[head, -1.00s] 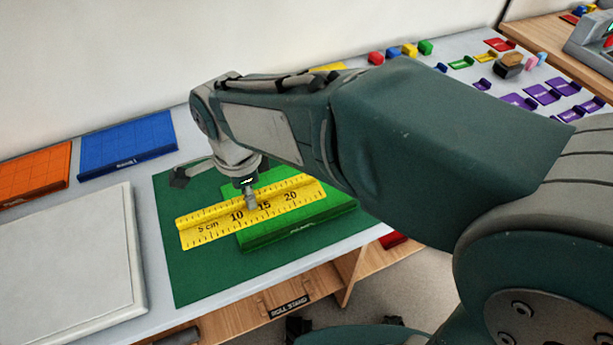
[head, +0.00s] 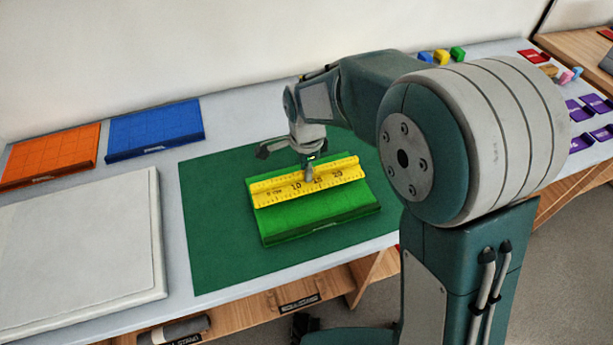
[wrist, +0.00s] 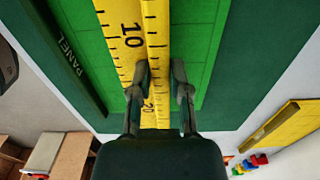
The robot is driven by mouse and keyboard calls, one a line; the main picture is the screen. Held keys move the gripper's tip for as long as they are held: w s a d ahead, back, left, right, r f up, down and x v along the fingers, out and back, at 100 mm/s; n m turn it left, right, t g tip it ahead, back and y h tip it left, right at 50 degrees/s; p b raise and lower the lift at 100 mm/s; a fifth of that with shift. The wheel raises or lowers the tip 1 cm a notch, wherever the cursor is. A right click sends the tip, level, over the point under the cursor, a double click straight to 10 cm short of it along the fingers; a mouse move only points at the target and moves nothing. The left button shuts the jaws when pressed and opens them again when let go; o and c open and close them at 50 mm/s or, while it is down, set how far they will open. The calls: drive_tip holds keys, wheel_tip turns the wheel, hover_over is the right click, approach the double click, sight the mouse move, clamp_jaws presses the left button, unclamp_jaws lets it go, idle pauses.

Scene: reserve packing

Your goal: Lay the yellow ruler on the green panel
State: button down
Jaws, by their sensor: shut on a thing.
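The yellow ruler (head: 275,191) with its raised rib is over the back half of the bright green panel (head: 318,213), running roughly along its length. Its left end is about at the panel's left edge. I cannot tell whether it touches the panel or hovers just above. The panel lies on a dark green mat (head: 215,245). My gripper (head: 308,176) points down and is shut on the ruler's rib near its middle. In the wrist view, the fingers (wrist: 159,82) pinch the rib of the ruler (wrist: 129,35), with the panel (wrist: 203,40) beneath.
An orange panel (head: 50,157) and a blue panel (head: 155,130) lie at the back left. A large white board (head: 80,245) is at the left. Small coloured blocks and purple pieces (head: 580,110) lie far right. The mat is bare around the panel.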

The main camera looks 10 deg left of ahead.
wheel_tip(320, 180, down, 3)
drive_tip(key=shift+a+r, duration=0.1)
drive_tip(key=shift+d, duration=0.5)
drive_tip(key=c, duration=0.6)
unclamp_jaws()
drive_tip(key=shift+a, duration=0.4)
wheel_tip(320, 180, up, 11)
drive_tip(key=shift+d+r, duration=0.1)
drive_tip(key=shift+r, duration=0.1)
drive_tip(key=shift+d+r, duration=0.1)
drive_tip(key=shift+r, duration=0.25)
drive_tip(key=shift+s, duration=0.1)
